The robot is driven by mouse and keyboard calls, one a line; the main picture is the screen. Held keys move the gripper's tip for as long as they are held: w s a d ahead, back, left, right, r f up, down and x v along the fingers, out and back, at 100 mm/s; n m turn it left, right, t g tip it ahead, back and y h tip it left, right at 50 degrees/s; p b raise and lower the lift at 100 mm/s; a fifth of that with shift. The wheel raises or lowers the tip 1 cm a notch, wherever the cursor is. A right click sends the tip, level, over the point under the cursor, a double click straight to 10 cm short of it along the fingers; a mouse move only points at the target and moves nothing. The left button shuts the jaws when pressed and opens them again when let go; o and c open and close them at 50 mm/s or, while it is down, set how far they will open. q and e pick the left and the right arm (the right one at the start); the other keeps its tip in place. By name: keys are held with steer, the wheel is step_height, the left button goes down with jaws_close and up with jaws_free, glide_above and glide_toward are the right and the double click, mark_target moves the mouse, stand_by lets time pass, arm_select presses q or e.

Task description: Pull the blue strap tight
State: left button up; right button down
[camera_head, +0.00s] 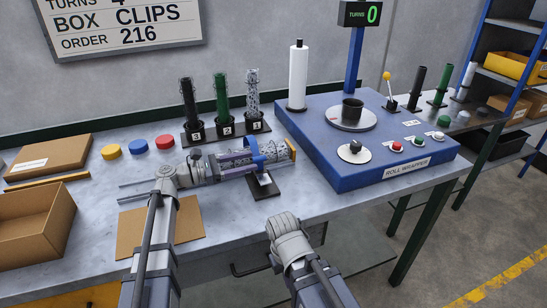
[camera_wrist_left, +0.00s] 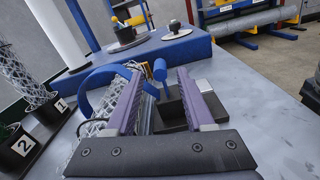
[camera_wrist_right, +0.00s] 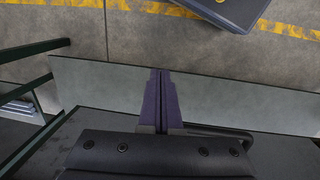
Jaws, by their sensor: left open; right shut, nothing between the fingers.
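A mesh roll (camera_head: 230,162) lies across a black stand (camera_head: 264,187) on the bench. The blue strap (camera_head: 257,150) loops around the roll near its right end. In the left wrist view the strap (camera_wrist_left: 98,84) forms a wide arch over the mesh, and a blue tab (camera_wrist_left: 160,70) stands upright. My left gripper (camera_head: 238,160) is open at the roll, beside the strap. In its wrist view the tab shows between the two fingers (camera_wrist_left: 157,82), which do not close on it. My right gripper (camera_wrist_right: 160,80) is shut and empty over the bench's front edge.
The blue roll wrapper (camera_head: 340,180) stands at the right, with buttons and a turntable. Numbered cups with mesh rolls (camera_head: 222,130) stand behind. Colored discs (camera_head: 138,147) and cardboard boxes (camera_head: 30,230) lie left. The bench front right of the stand is clear.

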arm_select(q)
steer(key=shift+x, duration=3.95)
jaws_close()
